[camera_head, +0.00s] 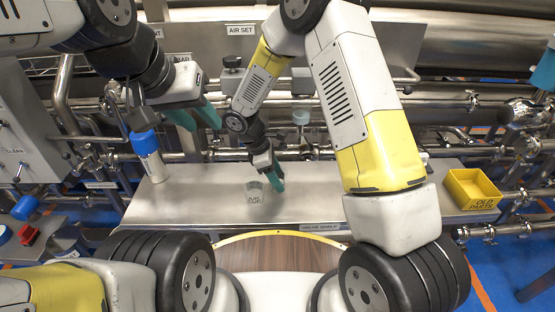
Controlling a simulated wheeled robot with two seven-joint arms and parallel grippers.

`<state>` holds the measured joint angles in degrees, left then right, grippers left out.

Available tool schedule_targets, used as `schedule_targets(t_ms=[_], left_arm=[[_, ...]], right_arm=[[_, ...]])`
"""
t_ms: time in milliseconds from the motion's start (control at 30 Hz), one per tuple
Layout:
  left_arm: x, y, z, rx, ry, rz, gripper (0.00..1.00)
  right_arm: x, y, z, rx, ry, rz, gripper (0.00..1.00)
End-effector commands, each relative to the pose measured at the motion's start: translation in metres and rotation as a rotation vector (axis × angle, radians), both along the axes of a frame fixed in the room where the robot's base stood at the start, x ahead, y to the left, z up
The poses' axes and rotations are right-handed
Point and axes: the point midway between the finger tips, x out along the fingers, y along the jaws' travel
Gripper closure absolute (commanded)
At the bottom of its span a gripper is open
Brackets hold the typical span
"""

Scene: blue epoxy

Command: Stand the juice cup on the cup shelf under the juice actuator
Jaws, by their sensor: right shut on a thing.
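A small clear cup (254,192) with dark lettering is at the middle of the steel bench (310,205); the lettering is too small to read surely. My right gripper (269,181) reaches down with teal fingers at the cup's right side and is shut on it. I cannot tell whether the cup's base touches the bench. My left gripper (193,116) is raised at the upper left, its two teal fingers apart and empty, away from the cup. I cannot surely make out the cup shelf or the juice actuator among the pipework.
A white bottle with a blue cap (150,163) stands at the bench's left end. A yellow bin marked OLD PARTS (470,190) is at the right. Steel pipes and valves run behind the bench. The bench between bottle and cup is clear.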

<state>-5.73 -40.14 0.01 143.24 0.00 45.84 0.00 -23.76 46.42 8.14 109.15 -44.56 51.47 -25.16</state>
Motion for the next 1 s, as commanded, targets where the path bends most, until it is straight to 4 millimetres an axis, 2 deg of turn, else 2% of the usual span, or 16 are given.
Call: schedule_targets(t_ms=[100, 133, 233, 533, 667, 767, 1000], left_arm=[[0.0, 0.0, 0.0, 0.0, 0.0, 0.0, 0.64], [0.0, 0.0, 0.0, 0.0, 0.0, 0.0, 0.64], [0.0, 0.0, 0.0, 0.0, 0.0, 0.0, 0.64], [0.0, 0.0, 0.0, 0.0, 0.001, 0.0, 0.64], [0.0, 0.0, 0.0, 0.0, 0.001, 0.0, 0.64], [0.0, 0.0, 0.0, 0.0, 0.001, 0.0, 0.64], [0.0, 0.0, 0.0, 0.0, 0.001, 0.0, 0.64]], right_arm=[[0.0, 0.0, -0.003, -0.001, 0.001, 0.001, 0.86], [0.0, 0.0, -0.003, -0.001, 0.001, 0.001, 0.45], [0.0, 0.0, -0.002, 0.0, 0.0, 0.001, 0.26], [0.0, 0.0, -0.002, 0.0, 0.0, 0.001, 0.26], [0.0, 0.003, 0.006, 0.002, -0.002, 0.001, 0.26], [0.001, 0.009, 0.02, 0.003, -0.005, 0.002, 0.26], [0.0, 0.029, 0.068, 0.002, -0.004, 0.002, 0.26]])
